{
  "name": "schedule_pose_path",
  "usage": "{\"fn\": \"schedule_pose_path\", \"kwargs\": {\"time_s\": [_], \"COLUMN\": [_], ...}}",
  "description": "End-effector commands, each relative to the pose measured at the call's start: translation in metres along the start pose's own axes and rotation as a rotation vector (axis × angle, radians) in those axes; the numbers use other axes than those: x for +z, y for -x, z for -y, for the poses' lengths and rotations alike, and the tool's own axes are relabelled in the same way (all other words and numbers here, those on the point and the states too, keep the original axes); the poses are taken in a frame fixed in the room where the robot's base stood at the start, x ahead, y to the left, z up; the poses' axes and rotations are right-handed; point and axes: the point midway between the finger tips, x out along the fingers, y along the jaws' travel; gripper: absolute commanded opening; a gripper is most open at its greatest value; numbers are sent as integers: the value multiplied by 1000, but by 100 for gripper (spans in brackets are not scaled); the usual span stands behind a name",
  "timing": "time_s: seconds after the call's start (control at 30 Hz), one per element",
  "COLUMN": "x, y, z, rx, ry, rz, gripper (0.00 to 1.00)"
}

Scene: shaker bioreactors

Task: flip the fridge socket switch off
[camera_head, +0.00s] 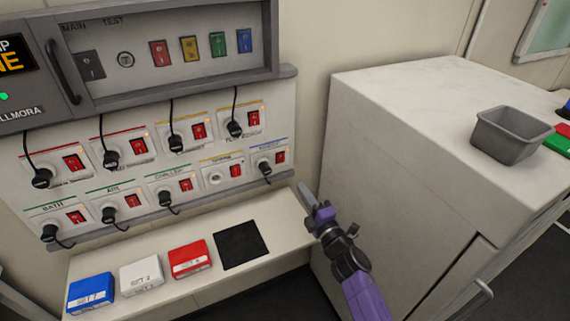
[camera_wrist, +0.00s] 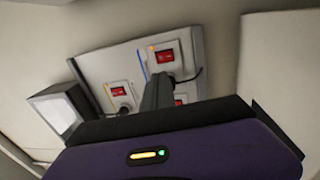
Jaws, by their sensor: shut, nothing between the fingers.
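The lower right socket (camera_head: 267,163) on the wall panel has a blue stripe, a black plug and a red switch (camera_head: 280,157). Its label is too small to read surely, so I cannot confirm that it is the fridge socket. My gripper (camera_head: 308,202) is shut and empty, to the right of and below that socket, apart from it. In the wrist view my shut fingers (camera_wrist: 158,92) point toward a socket with a red switch (camera_wrist: 165,56) and a small orange light. The fingers partly cover the panel there. The switch's position cannot be told.
Several other sockets with red switches and plugs fill the panel (camera_head: 135,215). Below, a shelf (camera_head: 285,240) holds blue (camera_head: 91,292), white (camera_head: 141,276) and red (camera_head: 190,258) boxes and a black pad (camera_head: 241,246). A white cabinet (camera_head: 425,95) with a grey bin (camera_head: 508,135) stands right.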

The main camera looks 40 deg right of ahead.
Motion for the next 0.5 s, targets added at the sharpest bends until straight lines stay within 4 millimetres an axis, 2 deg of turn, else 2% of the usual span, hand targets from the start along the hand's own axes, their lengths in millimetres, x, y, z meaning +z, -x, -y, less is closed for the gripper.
{"fn": "schedule_pose_path", "kwargs": {"time_s": [0.5], "x": [-2], "y": [-86], "z": [5], "rx": [0], "ry": [2], "rz": [-5], "gripper": [0]}}
